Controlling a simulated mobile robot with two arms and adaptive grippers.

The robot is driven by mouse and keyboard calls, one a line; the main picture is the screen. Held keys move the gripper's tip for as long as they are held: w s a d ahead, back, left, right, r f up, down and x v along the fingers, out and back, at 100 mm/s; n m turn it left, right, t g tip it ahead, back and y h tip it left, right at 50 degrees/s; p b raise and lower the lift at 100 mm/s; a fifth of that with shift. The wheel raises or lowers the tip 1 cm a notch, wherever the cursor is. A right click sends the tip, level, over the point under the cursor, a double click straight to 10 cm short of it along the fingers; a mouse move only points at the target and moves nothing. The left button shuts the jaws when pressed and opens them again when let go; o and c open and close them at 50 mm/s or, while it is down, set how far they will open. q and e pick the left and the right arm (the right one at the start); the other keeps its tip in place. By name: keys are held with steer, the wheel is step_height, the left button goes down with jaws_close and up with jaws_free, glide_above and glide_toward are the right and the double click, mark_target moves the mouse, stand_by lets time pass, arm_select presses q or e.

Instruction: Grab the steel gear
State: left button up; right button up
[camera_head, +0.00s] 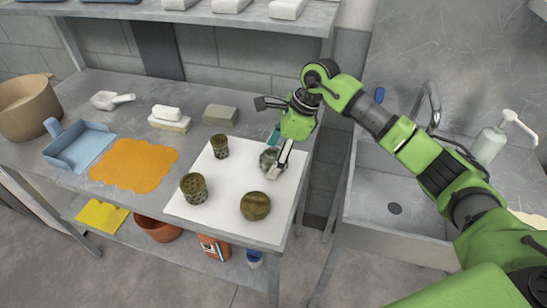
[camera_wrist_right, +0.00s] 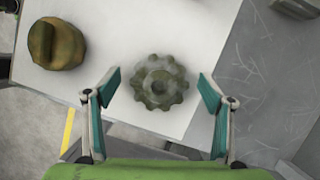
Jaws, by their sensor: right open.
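The steel gear (camera_wrist_right: 160,82) is a grey-green, toothed part with a round hub, lying on a white mat (camera_head: 229,221). It also shows in the head view (camera_head: 268,158), partly covered by my right gripper. My right gripper (camera_head: 275,162) is over the gear from above. In the wrist view its two teal fingers (camera_wrist_right: 158,90) are spread apart, one on each side of the gear, with clear gaps and nothing held. My left gripper is in neither view.
Two dark, patterned cylindrical parts (camera_head: 194,188) (camera_head: 219,146) and a round brownish part with a raised bar (camera_head: 255,205) share the mat. A sink (camera_head: 390,200) is right of the table. A blue dustpan (camera_head: 78,145) and orange cloth (camera_head: 135,165) lie left.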

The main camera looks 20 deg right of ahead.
steer(key=c, duration=1.8)
steer(key=shift+o, duration=0.2)
steer(key=shift+r, duration=0.1)
steer(key=shift+w+r, duration=0.1)
